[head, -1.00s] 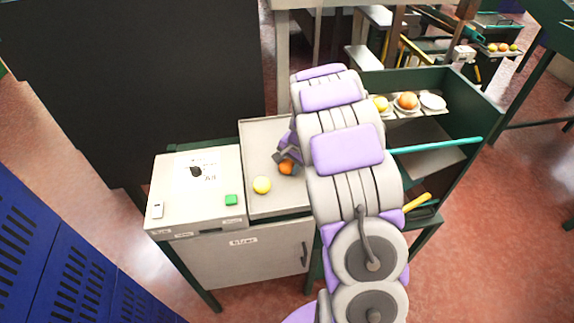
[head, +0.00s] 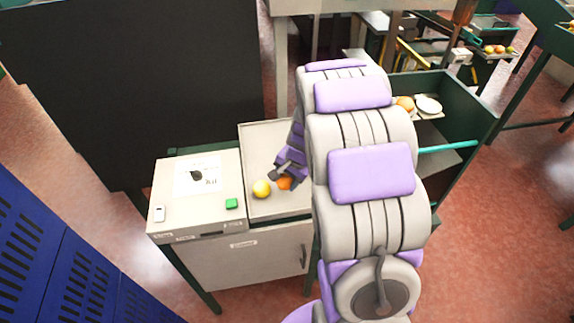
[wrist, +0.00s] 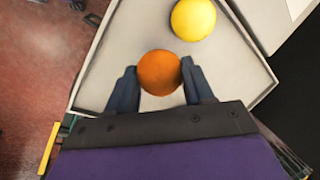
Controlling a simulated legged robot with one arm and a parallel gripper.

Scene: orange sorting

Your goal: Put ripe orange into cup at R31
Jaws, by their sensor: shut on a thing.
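My gripper (head: 279,180) is over the pale tray and shut on the orange fruit (head: 285,184). In the wrist view the orange fruit (wrist: 159,72) sits between the two dark fingers of my gripper (wrist: 160,76). A yellow fruit (head: 261,189) lies in the tray close to the left of the orange one; it also shows at the top of the wrist view (wrist: 194,18). On the right, a white cup or dish (head: 428,106) stands on a rack, next to one with an orange fruit (head: 404,103). No R31 label is readable.
The pale tray (head: 258,142) has low walls. Left of it is a box top with a green button (head: 231,203) and a printed sheet (head: 195,177). A green-framed bin (head: 465,110) stands at right, partly behind my arm. A black panel (head: 130,90) rises at the back left.

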